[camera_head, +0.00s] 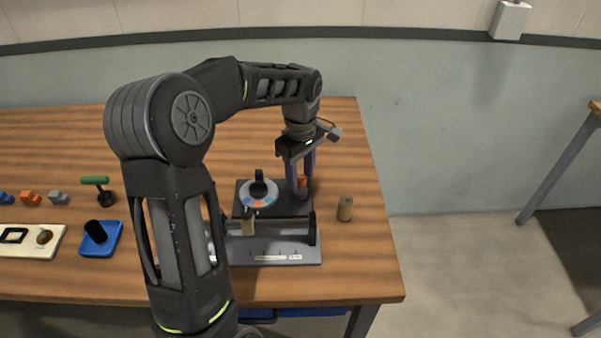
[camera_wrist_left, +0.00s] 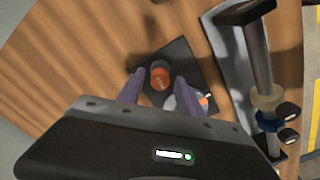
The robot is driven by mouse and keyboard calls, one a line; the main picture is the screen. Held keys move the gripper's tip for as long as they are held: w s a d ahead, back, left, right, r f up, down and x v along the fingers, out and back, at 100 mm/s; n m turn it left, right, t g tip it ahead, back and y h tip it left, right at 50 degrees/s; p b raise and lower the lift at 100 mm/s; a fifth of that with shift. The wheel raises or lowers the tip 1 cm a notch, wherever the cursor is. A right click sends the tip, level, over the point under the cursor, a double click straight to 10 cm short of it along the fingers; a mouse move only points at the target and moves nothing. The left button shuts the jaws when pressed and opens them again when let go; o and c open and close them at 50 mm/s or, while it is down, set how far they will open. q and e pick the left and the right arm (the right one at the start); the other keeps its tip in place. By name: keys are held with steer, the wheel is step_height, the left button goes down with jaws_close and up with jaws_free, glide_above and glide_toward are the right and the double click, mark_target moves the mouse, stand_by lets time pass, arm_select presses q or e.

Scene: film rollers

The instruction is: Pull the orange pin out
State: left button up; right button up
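The orange pin (camera_head: 302,182) stands upright at the back right of the dark plate of the film roller device (camera_head: 270,246). In the left wrist view the orange pin (camera_wrist_left: 160,76) shows from above, on a dark plate. My left gripper (camera_head: 301,178) points down over the pin. In the left wrist view its two purple fingers (camera_wrist_left: 159,84) are apart, one on each side of the pin, with gaps visible. A round dial (camera_head: 259,193) with coloured marks and a black knob sits left of the pin. My right gripper is not in view.
A tan cylinder (camera_head: 345,208) stands right of the device, near the table's right side. A blue tray (camera_head: 100,240), a green-handled tool (camera_head: 97,185) and small coloured blocks (camera_head: 31,197) lie at the left. The table behind the device is clear.

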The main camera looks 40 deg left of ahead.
mark_target(301, 177)
arm_select(q)
steer(key=shift+o, duration=0.3)
step_height(301, 177, up, 8)
steer(key=shift+f, duration=0.1)
stand_by(0.4)
stand_by(0.4)
